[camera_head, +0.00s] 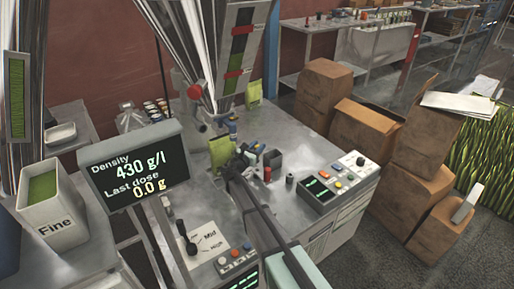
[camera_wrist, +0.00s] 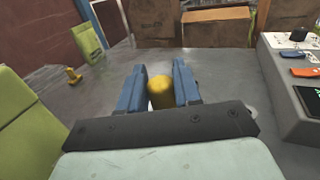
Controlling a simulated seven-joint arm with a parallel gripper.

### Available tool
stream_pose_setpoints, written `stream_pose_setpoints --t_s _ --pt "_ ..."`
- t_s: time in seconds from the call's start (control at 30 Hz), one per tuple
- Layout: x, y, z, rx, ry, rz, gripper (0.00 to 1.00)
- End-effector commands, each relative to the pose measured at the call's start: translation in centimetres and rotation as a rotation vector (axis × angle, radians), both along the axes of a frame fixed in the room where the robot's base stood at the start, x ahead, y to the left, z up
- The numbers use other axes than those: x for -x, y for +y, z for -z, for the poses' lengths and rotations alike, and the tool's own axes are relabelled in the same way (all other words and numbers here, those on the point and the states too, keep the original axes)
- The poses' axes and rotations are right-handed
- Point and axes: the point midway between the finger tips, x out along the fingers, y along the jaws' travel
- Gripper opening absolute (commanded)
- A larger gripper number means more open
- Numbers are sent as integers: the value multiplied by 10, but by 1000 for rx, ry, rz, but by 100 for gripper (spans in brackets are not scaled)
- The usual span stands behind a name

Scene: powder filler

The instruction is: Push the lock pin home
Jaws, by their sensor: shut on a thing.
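My gripper shows in the wrist view (camera_wrist: 159,82) with two blue fingers, one on each side of a yellow rounded piece (camera_wrist: 160,93). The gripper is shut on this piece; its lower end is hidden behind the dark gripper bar. I cannot tell for sure whether it is the lock pin. In the head view my gripper (camera_head: 256,153) is small, above the grey bench beside a green pouch (camera_head: 222,152). The steel filler (camera_head: 195,45) with a red ball knob (camera_head: 194,92) stands behind and left of it.
A control box (camera_head: 338,184) with buttons sits on the bench at the right. A dark open box (camera_head: 273,161) and a red piece (camera_head: 267,174) are close to my gripper. A small yellow piece (camera_wrist: 73,76) stands on the bench. A density display (camera_head: 135,170) is at left.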

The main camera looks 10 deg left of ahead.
Motion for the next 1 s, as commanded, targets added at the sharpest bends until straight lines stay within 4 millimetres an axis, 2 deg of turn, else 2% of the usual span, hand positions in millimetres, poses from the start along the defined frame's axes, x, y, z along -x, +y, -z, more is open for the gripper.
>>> stream_pose_setpoints --t_s 0.27,1.0 --pt "0 0 4 0 0 -1 0" --pt "0 0 33 0 1 -1 0"
